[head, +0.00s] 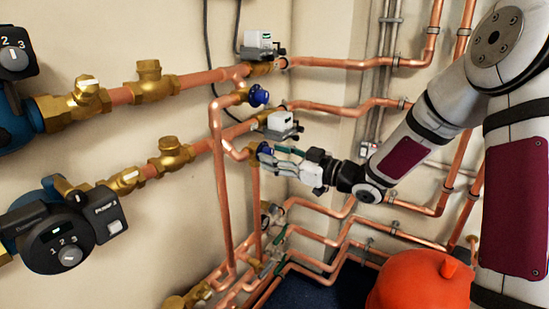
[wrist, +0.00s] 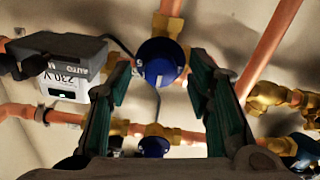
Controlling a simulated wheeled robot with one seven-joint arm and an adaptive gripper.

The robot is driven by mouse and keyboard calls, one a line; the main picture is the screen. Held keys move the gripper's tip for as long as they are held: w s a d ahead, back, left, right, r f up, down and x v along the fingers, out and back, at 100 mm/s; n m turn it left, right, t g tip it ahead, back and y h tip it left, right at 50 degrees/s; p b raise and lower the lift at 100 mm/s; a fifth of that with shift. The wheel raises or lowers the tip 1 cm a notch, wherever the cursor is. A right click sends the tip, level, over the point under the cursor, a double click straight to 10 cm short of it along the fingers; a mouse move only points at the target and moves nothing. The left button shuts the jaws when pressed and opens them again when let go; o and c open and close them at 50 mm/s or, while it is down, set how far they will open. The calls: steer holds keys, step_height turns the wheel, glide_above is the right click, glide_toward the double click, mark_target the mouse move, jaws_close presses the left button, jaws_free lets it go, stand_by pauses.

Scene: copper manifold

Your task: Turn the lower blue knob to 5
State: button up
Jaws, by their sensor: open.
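The lower blue knob (head: 264,147) sits on a brass valve on the lower copper pipe in the head view, partly hidden by my gripper (head: 272,157). In the wrist view a blue knob (wrist: 158,64), which appears to be this one, faces me. My gripper (wrist: 160,75) is open, with a green-padded finger on each side of the knob and visible gaps to it. The upper blue knob (head: 258,95) sits above in the head view.
A grey-white actuator (head: 281,125) stands just above my gripper; an actuator marked 230 V (wrist: 65,80) is close to the left finger in the wrist view. Copper pipes (head: 335,238) run below and behind. A red-orange vessel (head: 420,283) stands at lower right.

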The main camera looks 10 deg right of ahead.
steer(key=shift+w+a, duration=0.25)
steer(key=shift+a, duration=0.05)
steer(key=shift+c, duration=0.5)
jaws_close()
